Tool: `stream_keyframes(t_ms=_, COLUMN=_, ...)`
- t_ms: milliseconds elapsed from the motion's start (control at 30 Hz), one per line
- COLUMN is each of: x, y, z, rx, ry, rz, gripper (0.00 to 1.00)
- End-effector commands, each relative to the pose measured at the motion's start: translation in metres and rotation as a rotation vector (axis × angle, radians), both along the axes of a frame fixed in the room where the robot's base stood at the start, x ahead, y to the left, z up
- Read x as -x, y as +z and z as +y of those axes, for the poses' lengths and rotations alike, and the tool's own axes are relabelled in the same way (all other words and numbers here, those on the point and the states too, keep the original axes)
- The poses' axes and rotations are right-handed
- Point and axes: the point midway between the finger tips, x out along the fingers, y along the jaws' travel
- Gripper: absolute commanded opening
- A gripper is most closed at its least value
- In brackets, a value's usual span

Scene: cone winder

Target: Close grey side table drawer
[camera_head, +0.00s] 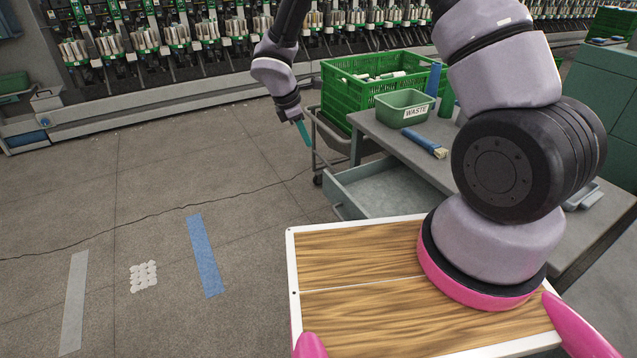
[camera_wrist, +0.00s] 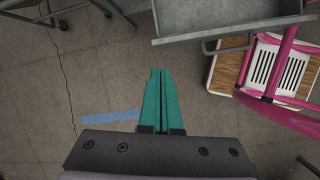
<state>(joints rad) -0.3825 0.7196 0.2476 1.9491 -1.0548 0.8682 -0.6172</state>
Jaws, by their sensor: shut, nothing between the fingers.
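The grey side table (camera_head: 470,172) stands to the right in the head view, partly hidden behind my arm. Its drawer (camera_head: 385,190) is pulled out toward the left and looks empty inside. A bar handle (camera_head: 337,210) sits on the drawer's front. My gripper (camera_head: 305,133) has teal fingers and is apart from the drawer, beyond and left of it. In the wrist view my gripper's fingers (camera_wrist: 161,72) are together with nothing between them. The drawer (camera_wrist: 225,14) shows there at the top, with its handle bar (camera_wrist: 250,31) ahead and right of the fingertips.
A green waste bin (camera_head: 403,108) and a blue-handled brush (camera_head: 424,143) lie on the table. A trolley with a green crate (camera_head: 375,85) stands just behind the drawer. The winding machine (camera_head: 150,60) lines the back. The floor left of the drawer is free, with blue tape (camera_head: 205,255).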

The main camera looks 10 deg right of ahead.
Motion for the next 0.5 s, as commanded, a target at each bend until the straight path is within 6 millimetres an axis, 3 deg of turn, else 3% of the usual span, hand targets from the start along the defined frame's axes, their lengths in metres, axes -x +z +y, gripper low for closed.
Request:
stream_keyframes(t_ms=33, x=0.004, y=-0.023, z=0.010, rx=0.016, ry=0.062, rz=0.030, gripper=0.00)
stream_keyframes(t_ms=200, x=0.010, y=-0.069, z=0.030, rx=0.047, ry=0.213, rz=0.085, gripper=0.00)
stream_keyframes(t_ms=500, x=0.011, y=-0.100, z=0.029, rx=0.056, ry=0.258, rz=0.104, gripper=0.00)
